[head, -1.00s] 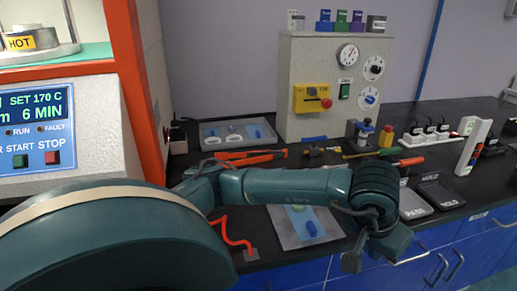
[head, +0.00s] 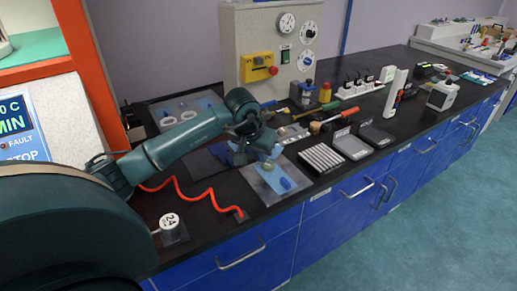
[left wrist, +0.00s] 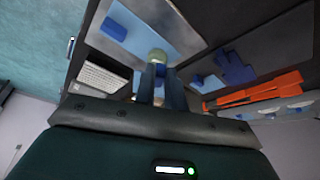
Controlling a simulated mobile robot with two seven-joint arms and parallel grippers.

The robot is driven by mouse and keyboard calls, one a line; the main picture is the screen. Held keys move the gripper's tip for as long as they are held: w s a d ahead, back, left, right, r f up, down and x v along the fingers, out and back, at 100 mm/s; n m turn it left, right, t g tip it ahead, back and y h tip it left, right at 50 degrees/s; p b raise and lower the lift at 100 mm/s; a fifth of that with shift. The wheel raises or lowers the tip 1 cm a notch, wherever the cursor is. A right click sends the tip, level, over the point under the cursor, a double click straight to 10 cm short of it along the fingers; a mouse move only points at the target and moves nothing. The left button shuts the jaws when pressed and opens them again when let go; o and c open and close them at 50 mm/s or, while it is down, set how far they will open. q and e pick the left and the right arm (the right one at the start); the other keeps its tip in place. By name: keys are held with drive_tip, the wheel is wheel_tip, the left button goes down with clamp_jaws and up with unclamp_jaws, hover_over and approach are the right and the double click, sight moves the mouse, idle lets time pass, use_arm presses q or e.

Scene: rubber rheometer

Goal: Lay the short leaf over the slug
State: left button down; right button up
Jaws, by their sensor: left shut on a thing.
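A small yellow-green slug (head: 268,167) is at the sheet's back part, and in the left wrist view the slug (left wrist: 157,56) is at the fingertips. My left gripper (left wrist: 160,68) points down over the sheet and looks shut on the slug. A darker sheet (head: 203,160) lies to the left, with blue pieces (left wrist: 235,68) beside the fingers. Which sheet is the short leaf I cannot tell. My right gripper is out of view.
A ribbed grey block (head: 322,158) and the scale-like pads (head: 352,146) lie to the right. A grey tray (head: 160,108) and the control box (head: 250,35) stand behind.

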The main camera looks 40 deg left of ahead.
use_arm(q)
drive_tip(key=shift+s, duration=0.1)
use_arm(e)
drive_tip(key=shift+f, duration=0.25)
